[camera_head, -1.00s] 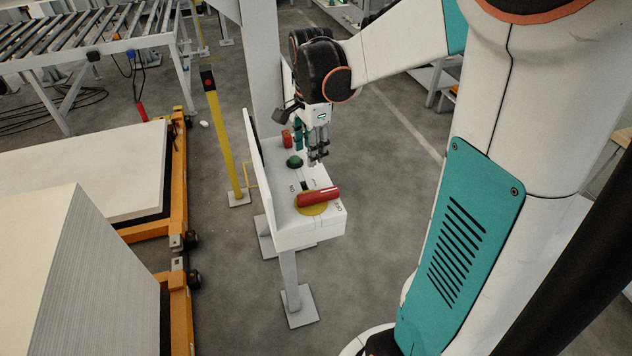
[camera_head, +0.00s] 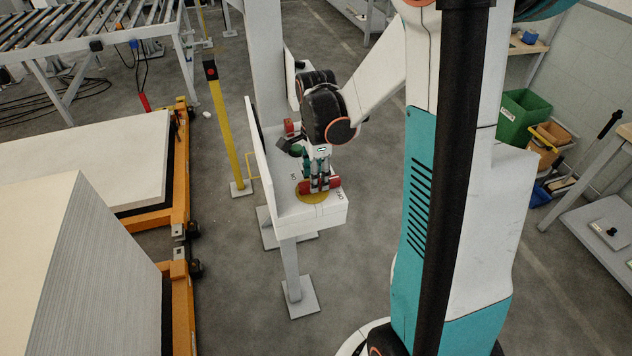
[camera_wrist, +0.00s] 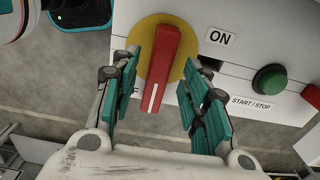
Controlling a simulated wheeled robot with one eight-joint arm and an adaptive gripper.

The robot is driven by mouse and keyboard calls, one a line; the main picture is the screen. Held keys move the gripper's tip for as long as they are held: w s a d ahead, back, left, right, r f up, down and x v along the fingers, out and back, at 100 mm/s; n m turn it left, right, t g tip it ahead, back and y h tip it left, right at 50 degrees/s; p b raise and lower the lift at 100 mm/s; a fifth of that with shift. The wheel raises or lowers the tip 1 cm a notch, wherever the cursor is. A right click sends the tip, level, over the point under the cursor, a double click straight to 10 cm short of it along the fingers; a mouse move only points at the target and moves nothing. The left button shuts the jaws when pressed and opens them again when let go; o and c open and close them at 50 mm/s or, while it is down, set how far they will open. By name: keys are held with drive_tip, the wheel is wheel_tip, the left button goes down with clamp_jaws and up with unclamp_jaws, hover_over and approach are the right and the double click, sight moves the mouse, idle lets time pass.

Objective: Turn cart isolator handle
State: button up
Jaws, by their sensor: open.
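The isolator handle is a red bar with a white line (camera_wrist: 163,68) on a yellow round plate (camera_wrist: 150,36), set in the white control box. In the wrist view the handle points down, its white line near the partly covered "OFF" label; "ON" (camera_wrist: 220,38) is to the right. My gripper (camera_wrist: 158,95) is open, with a finger on either side of the handle and visible gaps to it. In the head view my gripper (camera_head: 320,187) is directly over the red handle (camera_head: 305,188) and hides part of it; the yellow plate (camera_head: 312,198) shows below.
A green START/STOP button (camera_wrist: 269,80) and a red button (camera_wrist: 312,95) sit on the same box (camera_head: 315,216). A yellow post (camera_head: 229,130) stands left of it. Orange carts (camera_head: 180,190) with pale stacks lie further left. Open floor is in front.

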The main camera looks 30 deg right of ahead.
drive_tip(key=shift+f, duration=1)
clamp_jaws()
